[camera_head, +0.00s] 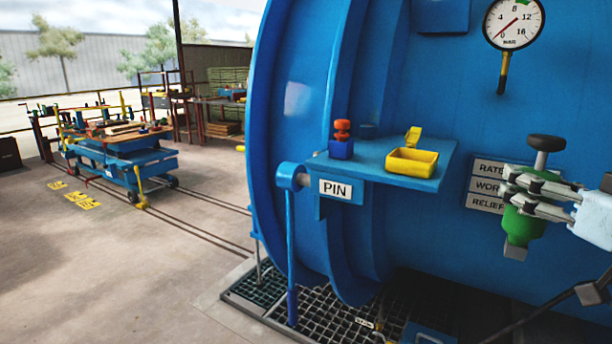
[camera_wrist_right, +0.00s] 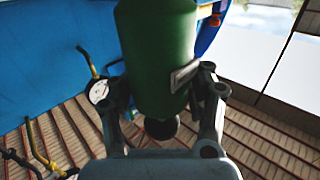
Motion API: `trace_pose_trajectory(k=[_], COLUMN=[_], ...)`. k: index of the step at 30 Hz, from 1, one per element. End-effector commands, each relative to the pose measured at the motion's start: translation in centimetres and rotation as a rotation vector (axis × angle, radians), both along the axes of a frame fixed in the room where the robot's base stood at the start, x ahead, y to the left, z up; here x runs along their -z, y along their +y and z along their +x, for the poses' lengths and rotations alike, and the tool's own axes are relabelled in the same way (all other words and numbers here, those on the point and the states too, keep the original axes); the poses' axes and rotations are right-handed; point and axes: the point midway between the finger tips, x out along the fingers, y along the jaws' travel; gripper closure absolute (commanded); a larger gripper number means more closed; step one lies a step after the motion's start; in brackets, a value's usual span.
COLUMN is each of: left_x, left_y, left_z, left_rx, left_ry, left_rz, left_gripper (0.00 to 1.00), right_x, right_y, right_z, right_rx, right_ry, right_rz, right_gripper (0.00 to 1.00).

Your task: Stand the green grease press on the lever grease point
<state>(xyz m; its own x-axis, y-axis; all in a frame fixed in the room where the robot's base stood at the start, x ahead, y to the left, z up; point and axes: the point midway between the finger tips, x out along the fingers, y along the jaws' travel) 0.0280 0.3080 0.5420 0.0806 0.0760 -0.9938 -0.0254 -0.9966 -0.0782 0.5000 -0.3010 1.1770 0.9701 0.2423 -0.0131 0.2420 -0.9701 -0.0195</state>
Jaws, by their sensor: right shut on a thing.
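The green grease press (camera_head: 524,226) is in my right gripper (camera_head: 514,186), at the right of the head view. It has a dark knob on top and a grey foot below, and is held roughly upright in the air, in front of the blue vessel. The fingers are shut around its body. In the right wrist view, the green body (camera_wrist_right: 157,45) fills the space between the fingers. A blue lever (camera_head: 290,240) hangs down from a round pivot (camera_head: 291,176) left of the PIN plate. I cannot tell which part is the lever grease point. My left gripper is not in view.
A blue shelf (camera_head: 375,176) sticks out from the vessel, left of the press. It carries an orange-topped blue block (camera_head: 341,148) and an open yellow box (camera_head: 411,162). A pressure gauge (camera_head: 514,20) sits above. Floor grating lies below; a blue cart (camera_head: 125,160) stands far left.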

Motion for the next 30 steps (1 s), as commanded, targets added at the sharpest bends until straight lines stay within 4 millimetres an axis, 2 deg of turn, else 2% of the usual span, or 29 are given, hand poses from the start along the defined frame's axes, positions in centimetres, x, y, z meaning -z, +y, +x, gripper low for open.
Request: trace_pose_trajectory(k=[1, 3, 6, 9, 13, 23, 26, 30], left_x=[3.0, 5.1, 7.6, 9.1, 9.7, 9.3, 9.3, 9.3], left_y=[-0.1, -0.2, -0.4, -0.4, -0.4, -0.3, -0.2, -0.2], left_z=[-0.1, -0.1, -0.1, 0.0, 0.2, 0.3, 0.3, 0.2], left_rx=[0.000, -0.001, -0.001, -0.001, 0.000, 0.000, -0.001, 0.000], left_ry=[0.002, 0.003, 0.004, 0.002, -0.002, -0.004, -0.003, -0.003], left_rz=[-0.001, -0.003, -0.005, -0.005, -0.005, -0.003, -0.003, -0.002], left_gripper=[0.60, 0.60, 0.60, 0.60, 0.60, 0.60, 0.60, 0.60], right_x=[3.1, 5.5, 8.3, 10.2, 11.0, 10.5, 10.7, 10.8], right_y=[0.0, 0.0, 0.0, 0.0, 0.0, 0.3, 1.8, 5.4], right_z=[0.0, 0.0, 0.0, 0.1, 0.1, -0.1, -1.0, -3.5], right_rx=[-0.001, -0.001, -0.001, -0.001, -0.002, -0.009, -0.040, -0.131], right_ry=[0.000, 0.004, 0.008, 0.010, 0.008, 0.003, 0.015, 0.027], right_rz=[0.002, 0.002, 0.000, 0.000, -0.003, -0.014, -0.009, -0.007], right_gripper=[1.00, 1.00, 1.00, 1.00, 1.00, 1.00, 1.00, 1.00])
